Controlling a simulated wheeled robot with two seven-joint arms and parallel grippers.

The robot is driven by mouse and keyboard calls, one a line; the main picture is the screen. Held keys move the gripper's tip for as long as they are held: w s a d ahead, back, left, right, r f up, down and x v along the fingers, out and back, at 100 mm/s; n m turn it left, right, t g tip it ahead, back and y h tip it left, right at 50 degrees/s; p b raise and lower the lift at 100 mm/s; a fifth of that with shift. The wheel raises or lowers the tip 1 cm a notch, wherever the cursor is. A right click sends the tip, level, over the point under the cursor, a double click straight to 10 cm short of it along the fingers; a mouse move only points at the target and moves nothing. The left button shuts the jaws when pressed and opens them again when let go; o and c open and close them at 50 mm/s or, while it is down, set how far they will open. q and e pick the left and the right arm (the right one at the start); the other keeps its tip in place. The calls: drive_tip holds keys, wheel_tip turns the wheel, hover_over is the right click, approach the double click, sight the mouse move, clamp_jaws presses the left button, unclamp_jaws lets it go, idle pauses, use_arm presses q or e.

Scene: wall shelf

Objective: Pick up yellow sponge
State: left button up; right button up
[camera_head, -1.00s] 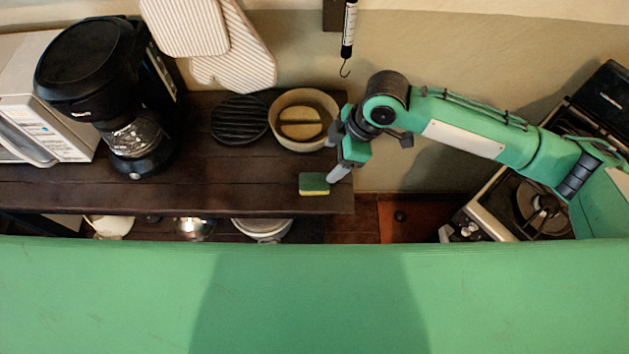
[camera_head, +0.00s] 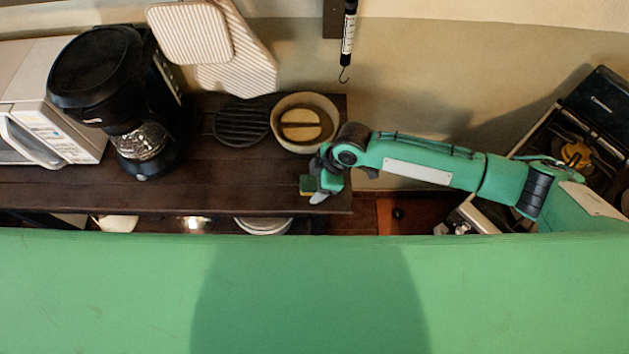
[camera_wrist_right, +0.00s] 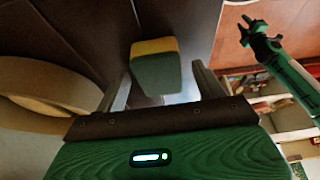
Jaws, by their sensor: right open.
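The yellow sponge (camera_head: 306,186) with a green side lies on the dark wooden shelf near its front right end. In the head view my right gripper (camera_head: 317,183) is at its right side and hides part of it. In the right wrist view the sponge (camera_wrist_right: 155,68) shows between the two open fingers of my right gripper (camera_wrist_right: 162,80), with gaps on both sides. A green arm with a gripper (camera_wrist_right: 258,32), apparently my left, shows at the upper right of that view; its jaw state is unclear. The left gripper is outside the head view.
A bowl (camera_head: 280,139) stands behind my right gripper, with a black ribbed disc (camera_head: 241,125) beside it. A coffee maker (camera_head: 105,80) and a microwave (camera_head: 35,120) stand at the left. The shelf (camera_head: 230,185) is clear left of the sponge. A stove (camera_head: 590,125) is at the right.

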drive_tip(key=c, duration=1.1)
drive_tip(key=shift+o, duration=0.2)
wheel_tip(320, 180, up, 20)
drive_tip(key=b, duration=0.4)
